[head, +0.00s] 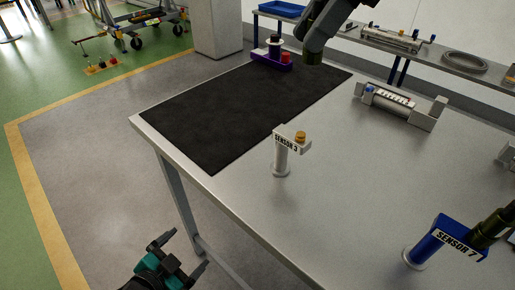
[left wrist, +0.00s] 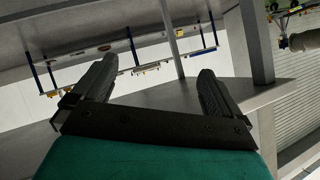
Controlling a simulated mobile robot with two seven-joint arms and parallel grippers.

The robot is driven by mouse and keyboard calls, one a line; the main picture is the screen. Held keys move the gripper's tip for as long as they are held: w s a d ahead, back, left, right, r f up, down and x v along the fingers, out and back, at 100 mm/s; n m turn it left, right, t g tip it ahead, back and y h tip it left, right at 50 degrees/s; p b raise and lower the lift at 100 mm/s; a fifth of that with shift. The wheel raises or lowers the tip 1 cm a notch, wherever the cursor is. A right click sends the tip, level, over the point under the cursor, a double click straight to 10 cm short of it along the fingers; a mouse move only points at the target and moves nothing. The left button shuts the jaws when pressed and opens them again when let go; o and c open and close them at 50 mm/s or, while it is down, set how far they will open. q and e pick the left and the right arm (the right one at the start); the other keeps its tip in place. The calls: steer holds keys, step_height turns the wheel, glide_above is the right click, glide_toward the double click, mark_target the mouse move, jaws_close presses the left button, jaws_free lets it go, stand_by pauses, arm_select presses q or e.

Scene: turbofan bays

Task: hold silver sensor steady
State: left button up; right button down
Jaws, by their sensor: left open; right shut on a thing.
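The silver sensor, labelled SENSOR 3 (head: 283,155), stands upright on a round post near the bench's front edge, with a brass connector on top. My left gripper (head: 178,250), teal with dark fingers, is open and empty, beyond the bench's front edge and below left of the sensor. In the left wrist view its two fingers (left wrist: 155,85) are apart with nothing between them.
A blue SENSOR 7 (head: 440,246) with an olive connector stands at right. A black mat (head: 220,115) covers the bench's left part. A purple holder (head: 270,62) is at its far end. A grey cradle (head: 400,105) stands behind. Metal bench top around the silver sensor is clear.

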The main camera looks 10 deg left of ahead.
arm_select(q)
steer(key=w+a+r+m+t+h, duration=0.3)
steer(key=w+a+r+m, duration=1.05)
steer(key=m, duration=0.85)
steer(key=s+d+r+m+g+h, duration=0.1)
steer(key=s+d+r+m+h, duration=0.25)
steer(key=d, duration=0.45)
steer(key=s+d+r+m+h, duration=0.25)
steer(key=d+r+h, duration=0.2)
steer(key=d, duration=0.25)
steer(key=s+d+r+m+g+h, duration=0.1)
steer(key=s+d+r+m+h, duration=0.1)
steer(key=d+r+m+h, duration=0.45)
steer(key=d+f+y, duration=0.1)
steer(key=d+y, duration=0.1)
steer(key=d+f+y, duration=0.2)
steer(key=d+y, duration=0.1)
steer(key=d+f+y, duration=0.1)
steer(key=d+y, duration=0.1)
steer(key=y, duration=0.1)
steer(key=shift+w+d+f+t, duration=0.3)
steer(key=shift+w+d+t, duration=0.1)
steer(key=shift+w+t+y, duration=0.2)
steer(key=shift+t+y, duration=0.2)
steer(key=shift+y, duration=0.45)
steer(key=shift+w+d, duration=0.1)
steer(key=shift+w, duration=0.1)
steer(key=x, duration=1.1)
steer(key=shift+w+d+f, duration=0.1)
steer(key=shift+w, duration=0.2)
